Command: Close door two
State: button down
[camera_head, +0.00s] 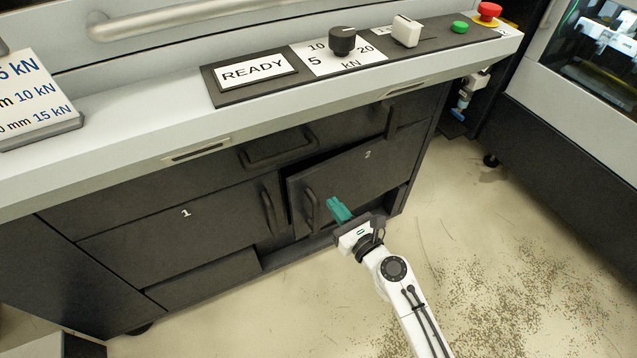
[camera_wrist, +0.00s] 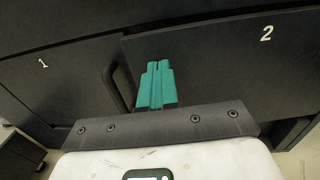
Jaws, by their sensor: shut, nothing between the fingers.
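Door two (camera_head: 362,180) is the dark panel marked "2" at the right of the cabinet front. Its left edge stands slightly out from the cabinet, so it is a little ajar. Its vertical handle (camera_head: 312,208) is near that left edge. My gripper (camera_head: 337,207) has teal fingers, shut and empty, just right of the handle and in front of the door. In the wrist view, the fingers (camera_wrist: 156,82) point at the lower left part of door two (camera_wrist: 225,75). Whether the fingertips touch the door I cannot tell.
Door one (camera_head: 170,222), left of door two, looks shut, with its handle (camera_head: 268,208) near the gap. A counter above carries a READY sign (camera_head: 254,72), a black knob (camera_head: 342,41) and a red button (camera_head: 489,11). Open floor (camera_head: 480,240) lies at the right.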

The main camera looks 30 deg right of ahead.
aim_at(312, 178)
jog(key=w, duration=0.8)
jog(key=shift+a, duration=0.35)
